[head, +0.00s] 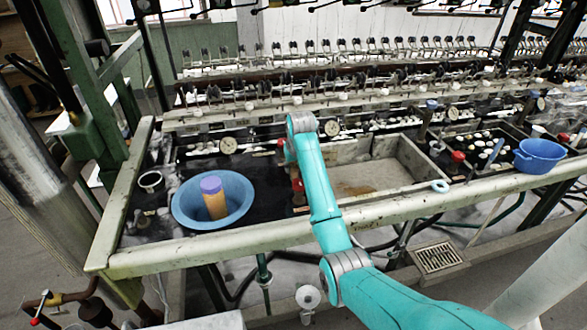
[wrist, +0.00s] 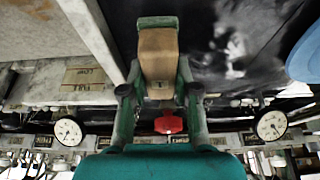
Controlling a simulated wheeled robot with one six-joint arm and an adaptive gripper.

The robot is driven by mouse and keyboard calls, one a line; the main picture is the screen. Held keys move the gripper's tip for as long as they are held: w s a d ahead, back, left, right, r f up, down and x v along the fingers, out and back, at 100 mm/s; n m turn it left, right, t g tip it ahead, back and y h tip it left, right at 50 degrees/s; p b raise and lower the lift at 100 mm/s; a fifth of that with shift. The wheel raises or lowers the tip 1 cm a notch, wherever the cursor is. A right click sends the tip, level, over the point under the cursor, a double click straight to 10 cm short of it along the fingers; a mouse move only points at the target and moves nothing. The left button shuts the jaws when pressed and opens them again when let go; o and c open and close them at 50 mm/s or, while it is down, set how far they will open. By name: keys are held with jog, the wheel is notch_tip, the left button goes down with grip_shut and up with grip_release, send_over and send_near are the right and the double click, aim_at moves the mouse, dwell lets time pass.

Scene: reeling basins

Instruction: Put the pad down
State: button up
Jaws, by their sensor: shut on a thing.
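The pad (wrist: 158,52) is a tan, brownish block in the wrist view. My gripper (wrist: 158,74) is shut on it, with a green finger along each side. Dark bench top shows behind and to the right of the pad. I cannot tell whether the pad touches the bench. In the head view my teal arm reaches over the bench between the blue bowl (head: 181,217) and the grey basin (head: 410,150); the arm mostly hides the gripper and pad there.
An orange cylinder with a purple top (head: 216,205) stands in the blue bowl. A smaller blue bowl (head: 540,153) is at the right. Dial gauges (head: 228,145) and a red knob (wrist: 168,124) line the machine's back.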

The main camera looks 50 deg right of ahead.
jog(key=shift+f, duration=0.45)
jog(key=shift+f, duration=0.1)
jog(key=o, duration=1)
jog(key=shift+r, duration=0.45)
jog(key=v, duration=1.1)
jog(key=shift+s+a+r, duration=0.1)
jog(key=shift+r, duration=0.05)
